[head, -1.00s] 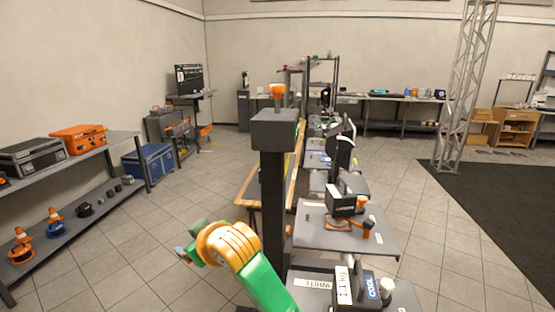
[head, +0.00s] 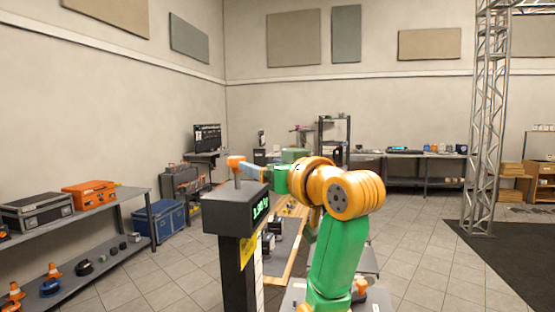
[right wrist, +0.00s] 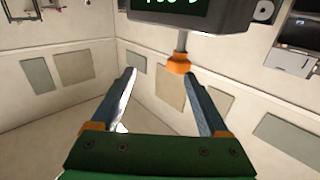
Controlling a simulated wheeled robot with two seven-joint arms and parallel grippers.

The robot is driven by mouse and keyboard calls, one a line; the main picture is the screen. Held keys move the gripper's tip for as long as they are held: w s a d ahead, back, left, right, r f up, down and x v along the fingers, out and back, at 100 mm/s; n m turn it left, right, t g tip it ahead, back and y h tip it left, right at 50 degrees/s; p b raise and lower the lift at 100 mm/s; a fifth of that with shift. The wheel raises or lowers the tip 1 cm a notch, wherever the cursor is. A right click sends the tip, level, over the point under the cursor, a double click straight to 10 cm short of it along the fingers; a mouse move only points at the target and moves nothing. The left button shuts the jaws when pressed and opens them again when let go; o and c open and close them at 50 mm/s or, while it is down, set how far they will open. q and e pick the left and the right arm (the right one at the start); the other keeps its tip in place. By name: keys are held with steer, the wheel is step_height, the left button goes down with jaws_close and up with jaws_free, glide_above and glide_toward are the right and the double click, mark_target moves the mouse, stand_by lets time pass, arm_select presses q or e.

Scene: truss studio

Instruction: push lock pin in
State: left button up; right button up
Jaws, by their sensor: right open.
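The lock pin (head: 236,162) has an orange knob on a thin grey shaft. It stands upright out of the top of a dark box (head: 222,211) on a black post. In the right wrist view, which is upside down, the orange knob (right wrist: 178,65) hangs below the box, its shaft showing between knob and box. My right gripper (head: 246,171) is open and empty, at about knob height, just right of the pin. In the wrist view its fingertips (right wrist: 161,76) lie on either side of the knob, which is closer to the right-hand finger. My left gripper is out of view.
The box's front has a display with green digits (head: 261,208). A wooden-edged bench (head: 288,262) runs behind my right arm. A grey shelf (head: 138,201) with cases stands at the left. Tiled floor between shelf and post is clear.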

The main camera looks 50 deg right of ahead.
mark_target(236, 160)
steer(key=w+p, duration=0.1)
steer(key=w, duration=0.1)
steer(key=shift+w+r+p, duration=0.35)
steer(key=w+a+p, duration=0.1)
steer(key=w+a+r+p, duration=0.1)
steer(key=w, duration=0.1)
steer(key=shift+w+a, duration=0.15)
steer(key=shift+a, duration=0.15)
steer(key=shift+w+d+f, duration=0.6)
steer(key=shift+w+d, duration=0.3)
steer(key=shift+d, duration=0.05)
steer(key=shift+d+f, duration=0.1)
steer(key=shift+d, duration=0.2)
steer(key=shift+c, duration=1.2)
steer(key=shift+a, duration=0.35)
steer(key=c, duration=0.7)
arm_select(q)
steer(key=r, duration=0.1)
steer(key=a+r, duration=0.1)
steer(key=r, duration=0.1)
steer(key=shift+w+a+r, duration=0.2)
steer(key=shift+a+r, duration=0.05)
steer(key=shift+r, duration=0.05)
arm_select(e)
jaws_close()
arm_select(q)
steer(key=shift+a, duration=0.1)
